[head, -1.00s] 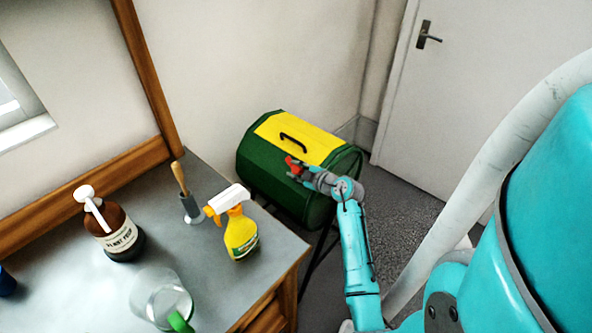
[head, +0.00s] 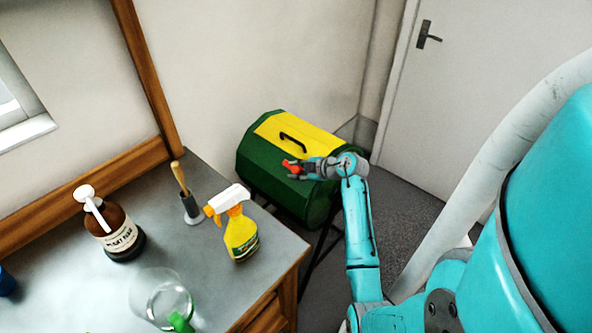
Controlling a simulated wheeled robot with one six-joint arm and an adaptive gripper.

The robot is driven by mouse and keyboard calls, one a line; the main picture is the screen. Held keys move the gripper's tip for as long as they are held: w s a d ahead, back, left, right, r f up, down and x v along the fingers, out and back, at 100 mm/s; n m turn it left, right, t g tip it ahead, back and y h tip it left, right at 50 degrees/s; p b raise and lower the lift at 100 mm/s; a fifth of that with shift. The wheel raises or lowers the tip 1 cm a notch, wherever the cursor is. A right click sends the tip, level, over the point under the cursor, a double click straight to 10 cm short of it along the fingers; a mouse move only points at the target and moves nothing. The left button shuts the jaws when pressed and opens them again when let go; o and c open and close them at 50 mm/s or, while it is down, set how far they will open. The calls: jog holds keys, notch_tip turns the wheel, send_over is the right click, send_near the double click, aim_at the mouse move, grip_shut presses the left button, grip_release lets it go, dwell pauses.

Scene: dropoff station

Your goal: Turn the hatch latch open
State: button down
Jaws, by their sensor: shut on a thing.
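The hatch is a yellow panel (head: 318,140) with a black handle (head: 293,141) on top of a green drum (head: 262,180) that stands on a dark frame. The hatch lies closed on the drum. A small red latch (head: 290,167) sits at the hatch's front edge. My gripper (head: 297,169) reaches in from the right and is shut on the red latch. Its fingers hide part of the latch, and its exact angle is hard to make out.
A grey-topped table (head: 190,262) stands at the left front. It holds a yellow spray bottle (head: 241,236), a brown pump bottle (head: 118,232), a wooden-handled brush in a holder (head: 190,205) and a clear jug (head: 150,298). A white door (head: 480,100) is at the back right.

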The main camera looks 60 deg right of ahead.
aim_at(296, 167)
jog(key=c, duration=0.8)
grip_release()
notch_tip(296, 167, up, 10)
jog(key=shift+r, duration=0.1)
